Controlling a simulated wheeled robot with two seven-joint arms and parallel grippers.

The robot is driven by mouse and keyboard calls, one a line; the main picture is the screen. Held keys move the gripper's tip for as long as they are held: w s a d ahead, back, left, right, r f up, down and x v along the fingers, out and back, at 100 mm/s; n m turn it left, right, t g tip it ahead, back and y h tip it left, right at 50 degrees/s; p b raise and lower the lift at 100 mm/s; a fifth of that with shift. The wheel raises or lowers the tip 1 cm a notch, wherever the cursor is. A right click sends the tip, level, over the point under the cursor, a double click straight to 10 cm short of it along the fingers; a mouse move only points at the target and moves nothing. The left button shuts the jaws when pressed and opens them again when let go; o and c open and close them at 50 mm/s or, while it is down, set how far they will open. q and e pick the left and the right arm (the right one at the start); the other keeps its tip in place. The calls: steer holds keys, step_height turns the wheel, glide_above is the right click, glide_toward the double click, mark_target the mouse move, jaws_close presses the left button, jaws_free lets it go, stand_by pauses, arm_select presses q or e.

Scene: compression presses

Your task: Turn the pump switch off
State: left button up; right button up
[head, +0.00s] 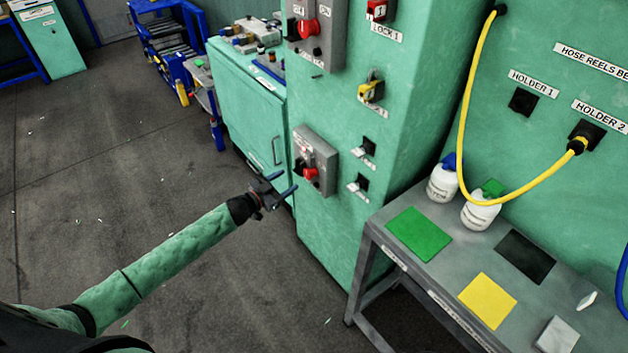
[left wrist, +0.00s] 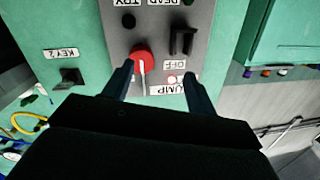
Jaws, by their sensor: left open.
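A grey control box (head: 326,153) is mounted on the side of a green cabinet. It carries a red knob (head: 310,174), which also shows in the left wrist view (left wrist: 142,61) with a white pointer bar pointing down. A PUMP label (left wrist: 167,90) is below and right of the knob, and an OFF label (left wrist: 187,65) is to its right. My left gripper (head: 282,184) is open and empty in front of the box, apart from the knob in the head view. In the left wrist view its fingers (left wrist: 158,72) point at the box's lower part. My right gripper is out of view.
A black switch (left wrist: 183,41) is on the same box. Key slots (head: 368,147) are to its right. A grey table (head: 375,222) with white bottles (head: 481,212) and coloured pads stands at right, under a yellow hose (head: 461,110).

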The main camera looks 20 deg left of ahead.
mark_target(306, 174)
arm_select(q)
steer(key=shift+w+d+r+n+g+h+p, duration=0.1)
steer(key=shift+w+d+r+n+h+p, duration=0.2)
steer(key=shift+w+d, duration=0.7)
steer(key=shift+w+d+n+g+h+p, duration=0.1)
steer(key=shift+w+d+h+p, duration=0.45)
steer(key=shift+d, duration=0.65)
steer(key=shift+w+d+r+n+g+h+p, duration=0.15)
steer(key=shift+w+d+n+h+p, duration=0.1)
steer(key=shift+w+d, duration=0.8)
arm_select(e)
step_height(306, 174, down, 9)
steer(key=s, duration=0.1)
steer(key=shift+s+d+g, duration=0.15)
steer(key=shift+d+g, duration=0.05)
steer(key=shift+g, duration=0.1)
arm_select(q)
steer(key=shift+s, duration=0.1)
jaws_close()
